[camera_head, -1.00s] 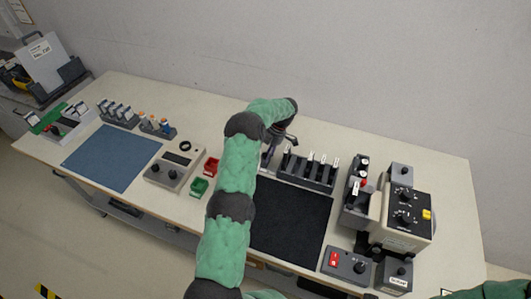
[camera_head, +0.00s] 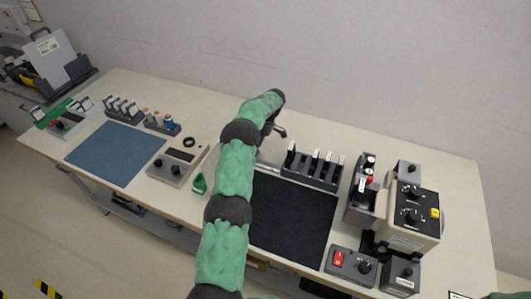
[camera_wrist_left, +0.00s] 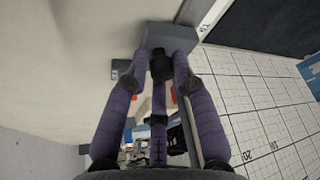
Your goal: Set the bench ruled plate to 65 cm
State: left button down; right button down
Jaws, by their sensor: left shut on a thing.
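In the left wrist view a black knob (camera_wrist_left: 160,64) stands by a grey block (camera_wrist_left: 166,38) beside a long grey rail (camera_wrist_left: 214,125). The purple fingers of my left gripper (camera_wrist_left: 162,80) are closed around the knob. A white ruled plate (camera_wrist_left: 270,110) with a black grid and numbers, a 20 among them, fills the right of that view. In the head view my left arm hides most of the plate and rail. A small dark part of my left gripper (camera_head: 275,131) shows there, behind the black mat. My right gripper is out of frame.
The black mat (camera_head: 290,215) lies right of my left arm. A dark rack (camera_head: 313,172) with several upright pieces stands behind it.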

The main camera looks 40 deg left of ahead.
pick_arm(q)
jog(key=shift+s+a+f, duration=0.2)
jog(key=shift+s+a, duration=0.2)
jog(key=shift+a, duration=0.15)
jog(key=shift+r, duration=0.1)
jog(key=shift+s+a, duration=0.1)
jog(key=c, duration=1.1)
grip_release()
jog(key=shift+s, duration=0.1)
jog(key=shift+a+r, duration=0.1)
jog(key=shift+r, duration=0.1)
jog(key=v, duration=1.1)
jog(key=shift+w+d+r, duration=0.25)
jog(key=shift+w+r, duration=0.05)
